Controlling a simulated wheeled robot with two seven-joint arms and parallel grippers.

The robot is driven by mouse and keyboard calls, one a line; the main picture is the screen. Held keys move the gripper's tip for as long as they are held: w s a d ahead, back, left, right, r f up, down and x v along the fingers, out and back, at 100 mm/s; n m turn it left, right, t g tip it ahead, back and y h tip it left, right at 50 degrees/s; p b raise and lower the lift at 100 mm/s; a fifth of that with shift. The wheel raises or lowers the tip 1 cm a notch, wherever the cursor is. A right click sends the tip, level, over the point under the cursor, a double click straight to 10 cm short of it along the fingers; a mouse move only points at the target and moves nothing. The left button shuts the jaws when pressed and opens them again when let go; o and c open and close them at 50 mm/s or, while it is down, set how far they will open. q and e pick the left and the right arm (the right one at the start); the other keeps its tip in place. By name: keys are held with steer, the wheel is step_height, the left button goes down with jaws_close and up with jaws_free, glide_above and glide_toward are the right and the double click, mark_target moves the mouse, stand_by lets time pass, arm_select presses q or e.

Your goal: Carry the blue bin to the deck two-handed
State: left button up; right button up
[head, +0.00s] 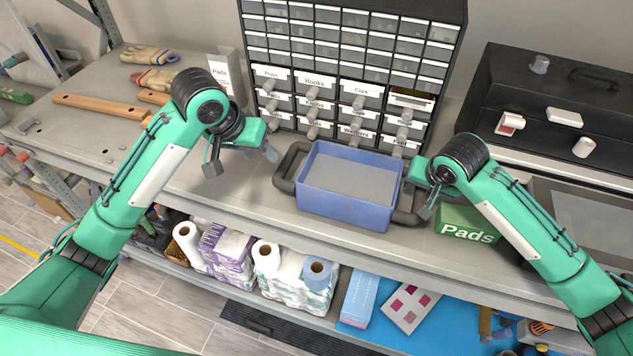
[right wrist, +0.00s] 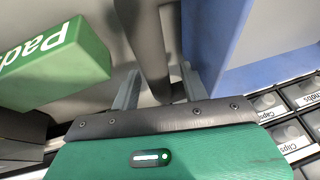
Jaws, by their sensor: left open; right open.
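The blue bin (head: 345,207) sits upright on the grey worktop, with a dark handle at each side; its inside looks empty. My left gripper (head: 241,160) is open and empty, left of the bin's left handle (head: 284,172) and apart from it. My right gripper (head: 421,190) is open at the bin's right side. In the right wrist view, the dark right handle (right wrist: 150,45) runs between the open fingers of my right gripper (right wrist: 158,85), with the blue bin wall (right wrist: 245,50) to the right. I cannot tell which surface is the deck.
A drawer cabinet (head: 348,62) stands right behind the bin. A green Pads box (head: 462,226) is close on the right, near my right gripper. A black toolbox (head: 560,95) stands at the back right.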

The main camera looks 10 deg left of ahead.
steer(key=v, duration=0.9)
steer(key=shift+s+r, duration=0.15)
steer(key=shift+r, duration=0.2)
